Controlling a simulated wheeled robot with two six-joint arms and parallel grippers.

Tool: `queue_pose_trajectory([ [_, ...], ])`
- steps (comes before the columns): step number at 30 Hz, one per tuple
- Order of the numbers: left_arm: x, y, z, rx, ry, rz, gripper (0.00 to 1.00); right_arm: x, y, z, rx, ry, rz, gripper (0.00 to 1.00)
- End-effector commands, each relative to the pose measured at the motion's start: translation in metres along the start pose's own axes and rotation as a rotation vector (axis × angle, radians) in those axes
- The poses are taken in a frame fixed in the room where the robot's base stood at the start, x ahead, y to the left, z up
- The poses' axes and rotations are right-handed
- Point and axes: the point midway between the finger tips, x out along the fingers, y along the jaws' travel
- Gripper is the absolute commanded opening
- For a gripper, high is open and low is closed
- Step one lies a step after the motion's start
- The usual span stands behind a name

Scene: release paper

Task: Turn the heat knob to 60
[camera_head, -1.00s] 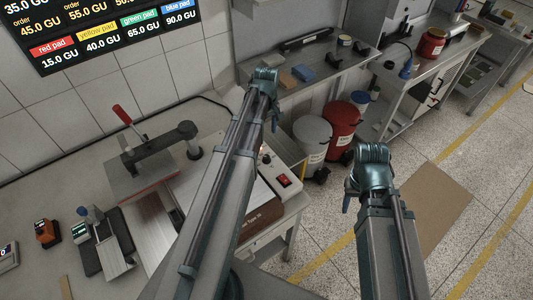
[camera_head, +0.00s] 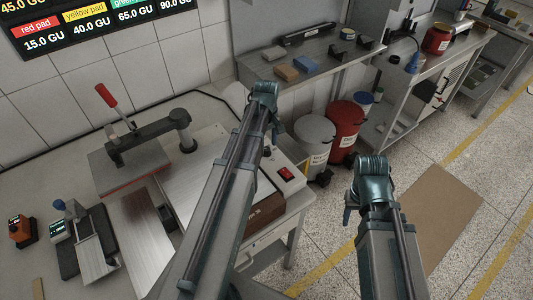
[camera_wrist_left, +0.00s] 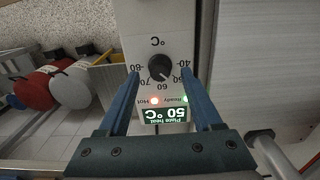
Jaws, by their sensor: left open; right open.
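The heat knob (camera_wrist_left: 161,68) is a round black dial on a pale panel, seen upside down in the left wrist view. Marks from 40 to 80 ring it. The plate heat display (camera_wrist_left: 166,115) reads 50 °C. My left gripper (camera_wrist_left: 161,74) is open, with its blue fingertips on either side of the knob in that view; I cannot tell whether they touch it. In the head view my left gripper (camera_head: 273,128) is at the machine's far edge, and its arm hides the knob. My right gripper (camera_head: 349,212) is open and empty over the floor.
The press machine (camera_head: 190,180) has a red-handled lever (camera_head: 106,96) and a red switch (camera_head: 286,173). White (camera_head: 313,140) and red (camera_head: 346,118) bins stand behind. Small devices (camera_head: 58,229) lie at left. A brown floor mat (camera_head: 440,205) lies right.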

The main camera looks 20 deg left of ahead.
Motion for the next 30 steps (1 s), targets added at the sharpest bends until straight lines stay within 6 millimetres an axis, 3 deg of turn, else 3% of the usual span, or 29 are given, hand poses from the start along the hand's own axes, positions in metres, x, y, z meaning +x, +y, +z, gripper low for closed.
queue_pose_trajectory([
  [1,0.0112,0.0,0.0,0.0,0.0,0.0,0.66,0.0112,-0.0011,-0.0007,0.0,0.0,0.0,0.5],
  [3,0.0155,0.0,0.0,0.0,0.0,0.0,0.66,0.0154,-0.0015,-0.0009,0.0,0.0,0.0,0.5],
  [14,0.0166,0.0,-0.0001,0.0,0.0,0.0,0.66,0.0165,-0.0016,-0.001,0.0,0.0,0.0,0.5],
  [25,0.0167,0.0,0.0,0.0,0.0,0.0,0.0,0.0166,-0.0016,-0.001,0.0,0.0,0.0,0.5],
  [30,0.0167,0.0,0.0,0.001,0.0,0.0,0.0,0.0166,-0.0016,-0.001,0.0,0.0,0.0,0.5],
])
